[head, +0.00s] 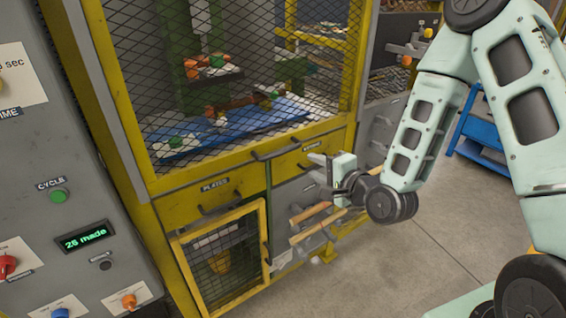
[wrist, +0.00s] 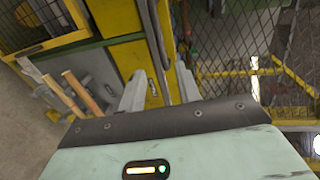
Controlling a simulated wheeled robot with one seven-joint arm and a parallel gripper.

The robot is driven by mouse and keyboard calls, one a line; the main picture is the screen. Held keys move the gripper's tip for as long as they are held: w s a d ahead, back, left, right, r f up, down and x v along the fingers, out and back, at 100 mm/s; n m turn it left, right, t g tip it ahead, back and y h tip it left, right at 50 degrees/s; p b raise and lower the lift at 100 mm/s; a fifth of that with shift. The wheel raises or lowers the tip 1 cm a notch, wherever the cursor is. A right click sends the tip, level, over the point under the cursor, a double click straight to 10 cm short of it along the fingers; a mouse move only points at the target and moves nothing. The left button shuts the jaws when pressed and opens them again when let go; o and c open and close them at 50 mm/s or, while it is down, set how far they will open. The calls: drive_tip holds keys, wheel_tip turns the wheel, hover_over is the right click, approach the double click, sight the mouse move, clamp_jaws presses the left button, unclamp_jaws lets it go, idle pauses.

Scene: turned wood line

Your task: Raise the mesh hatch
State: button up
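The mesh hatch (head: 245,70) is a large dark wire panel in a yellow frame on the front of the machine, and it is down. A dark bar handle (head: 276,151) runs along its lower edge. The mesh also shows at the right of the wrist view (wrist: 225,85). My gripper (head: 317,172) is open and empty, in front of the drawers, below and right of the handle. In the wrist view its two fingers (wrist: 160,78) stand apart, with a dark bar and a yellow drawer front beyond them. I cannot tell whether they touch anything.
Below the hatch are a yellow drawer marked PLATES (head: 215,197) and a small mesh door (head: 222,258). Wooden rods (head: 312,222) jut out below my gripper. A grey control panel (head: 55,150) stands at left. Open floor (head: 400,265) lies at right.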

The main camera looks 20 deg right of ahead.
sight(285, 152)
drive_tip(key=b+x, duration=0.7)
drive_tip(key=x, duration=0.8)
drive_tip(key=shift+r+b, duration=0.1)
drive_tip(key=shift+b, duration=0.25)
clamp_jaws()
